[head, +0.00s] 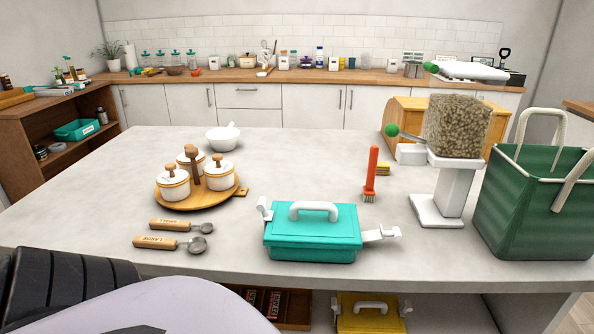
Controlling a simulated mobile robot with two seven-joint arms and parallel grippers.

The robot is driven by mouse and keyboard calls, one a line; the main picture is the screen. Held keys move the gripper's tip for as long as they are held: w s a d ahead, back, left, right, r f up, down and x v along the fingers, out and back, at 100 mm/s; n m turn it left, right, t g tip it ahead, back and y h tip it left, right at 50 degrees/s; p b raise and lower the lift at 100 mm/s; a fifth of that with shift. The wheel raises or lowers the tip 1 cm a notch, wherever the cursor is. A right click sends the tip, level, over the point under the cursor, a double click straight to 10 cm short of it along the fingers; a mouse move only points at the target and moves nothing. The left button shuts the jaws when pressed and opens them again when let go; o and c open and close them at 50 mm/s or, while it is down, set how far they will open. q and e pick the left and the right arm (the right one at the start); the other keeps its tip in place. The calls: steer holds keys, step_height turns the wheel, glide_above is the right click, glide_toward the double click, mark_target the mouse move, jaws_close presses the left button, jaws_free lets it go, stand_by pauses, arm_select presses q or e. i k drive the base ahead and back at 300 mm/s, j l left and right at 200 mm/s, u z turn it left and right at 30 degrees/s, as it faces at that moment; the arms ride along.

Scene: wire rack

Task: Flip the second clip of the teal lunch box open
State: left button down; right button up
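The teal lunch box (312,243) stands upright near the front edge of the grey table, with its lid on and a white handle (314,208) on top. The white clip on its right side (382,233) sticks out sideways, swung away from the box. The white clip on its left side (265,208) stands at the lid's upper left edge and tilts up; I cannot tell whether it is fastened. Neither of my grippers shows. Only parts of my own body show at the lower left, apart from the box.
Two measuring scoops (168,243) lie left of the box. A wooden tray (205,200) with white jars is behind them. A red brush (370,178), a white dispenser (440,200) and a green bag (530,205) stand behind and right. A yellow box (365,322) sits below the tabletop.

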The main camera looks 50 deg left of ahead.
mark_target(269, 215)
steer(key=u, duration=1.85)
